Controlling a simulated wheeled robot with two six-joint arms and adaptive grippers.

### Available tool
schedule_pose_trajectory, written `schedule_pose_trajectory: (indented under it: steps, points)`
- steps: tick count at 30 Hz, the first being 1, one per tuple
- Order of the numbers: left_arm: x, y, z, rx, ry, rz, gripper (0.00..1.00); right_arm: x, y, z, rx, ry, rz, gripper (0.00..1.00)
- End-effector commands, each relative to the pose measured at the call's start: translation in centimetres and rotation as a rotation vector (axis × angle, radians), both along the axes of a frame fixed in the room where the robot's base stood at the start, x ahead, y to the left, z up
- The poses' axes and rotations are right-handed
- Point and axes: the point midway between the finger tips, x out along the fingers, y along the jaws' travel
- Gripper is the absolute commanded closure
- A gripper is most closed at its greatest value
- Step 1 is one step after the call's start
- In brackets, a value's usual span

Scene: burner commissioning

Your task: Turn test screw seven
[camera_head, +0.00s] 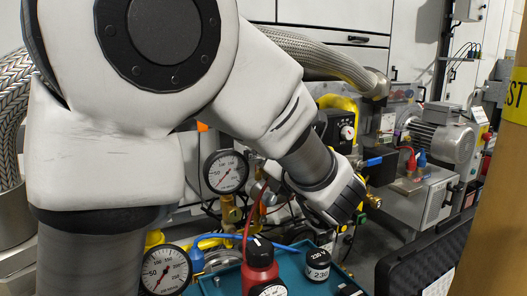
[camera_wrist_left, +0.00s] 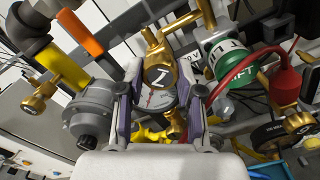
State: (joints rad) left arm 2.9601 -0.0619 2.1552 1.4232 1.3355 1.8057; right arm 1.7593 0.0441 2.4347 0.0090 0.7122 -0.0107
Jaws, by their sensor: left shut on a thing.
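In the left wrist view, a round brass test screw (camera_wrist_left: 161,77) with a dark mark that looks like a seven sits between the two fingers. My left gripper (camera_wrist_left: 163,70) is shut on it, one finger on each side. A dial gauge (camera_wrist_left: 157,99) shows partly just below the screw, between the fingers. In the head view, my left arm comes in from the left and my dark left gripper (camera_head: 347,203) is at the pipework; its fingertips and the screw are hidden there. My right gripper is not in view.
A grey regulator (camera_wrist_left: 92,117), brass fittings and a red bulb (camera_wrist_left: 285,84) crowd the gripper. An open black case (camera_head: 420,258) lies right.

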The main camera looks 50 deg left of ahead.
Motion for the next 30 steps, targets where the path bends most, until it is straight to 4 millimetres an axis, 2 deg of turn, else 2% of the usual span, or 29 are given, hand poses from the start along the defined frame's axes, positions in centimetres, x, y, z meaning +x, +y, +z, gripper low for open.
schedule_pose_trajectory:
  steps: [13, 14, 15, 16, 30]
  points:
    - [0.00, 0.00, -0.07, -0.004, -0.009, 0.000, 0.99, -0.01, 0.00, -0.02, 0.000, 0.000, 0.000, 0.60]
    - [0.00, 0.00, -0.07, -0.004, -0.009, 0.000, 0.57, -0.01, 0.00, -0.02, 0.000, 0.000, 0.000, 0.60]
    - [0.00, 0.00, -0.07, -0.004, -0.009, 0.000, 0.43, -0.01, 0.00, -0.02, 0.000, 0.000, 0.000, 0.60]
    - [-0.01, 0.00, -0.07, -0.004, -0.009, 0.000, 0.39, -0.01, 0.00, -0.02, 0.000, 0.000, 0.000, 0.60]
    - [0.00, 0.00, -0.01, -0.001, -0.005, 0.000, 0.39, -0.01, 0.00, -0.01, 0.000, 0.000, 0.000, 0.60]
